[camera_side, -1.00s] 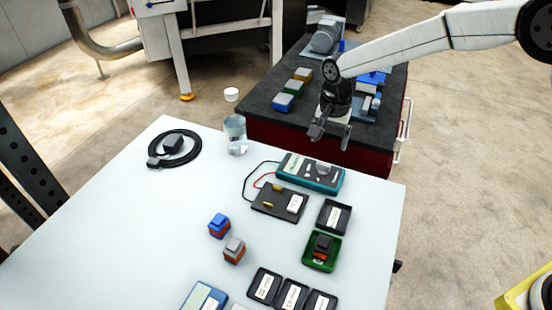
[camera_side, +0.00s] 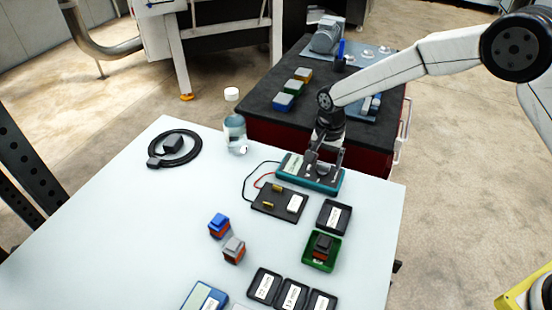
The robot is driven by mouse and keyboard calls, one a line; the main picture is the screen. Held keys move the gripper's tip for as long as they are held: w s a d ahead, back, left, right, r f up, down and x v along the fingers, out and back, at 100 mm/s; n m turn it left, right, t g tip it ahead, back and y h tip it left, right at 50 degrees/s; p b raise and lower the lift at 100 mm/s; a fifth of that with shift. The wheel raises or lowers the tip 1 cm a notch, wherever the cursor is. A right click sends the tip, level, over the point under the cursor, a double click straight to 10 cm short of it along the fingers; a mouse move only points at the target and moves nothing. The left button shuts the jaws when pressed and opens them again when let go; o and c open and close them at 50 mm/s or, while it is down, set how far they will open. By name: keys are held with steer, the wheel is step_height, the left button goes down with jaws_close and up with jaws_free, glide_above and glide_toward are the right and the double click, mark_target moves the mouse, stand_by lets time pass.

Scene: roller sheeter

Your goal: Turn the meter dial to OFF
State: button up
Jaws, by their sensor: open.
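The teal meter (camera_side: 294,170) lies on the white table's far right part, with red and black leads running left from it. My gripper (camera_side: 322,176) is open and pointing down at the meter's right half, where the dial is. The fingers cover the dial, so its setting is hidden. I cannot tell whether the fingers touch the dial or the meter's face.
A black board (camera_side: 270,208) with brass contacts lies just in front of the meter. A black tray (camera_side: 334,217) and a green tray (camera_side: 309,251) stand nearer. A clear bottle (camera_side: 235,133) stands left of the meter. The table's left middle is clear.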

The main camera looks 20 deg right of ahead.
steer(key=shift+f, duration=0.6)
jaws_close()
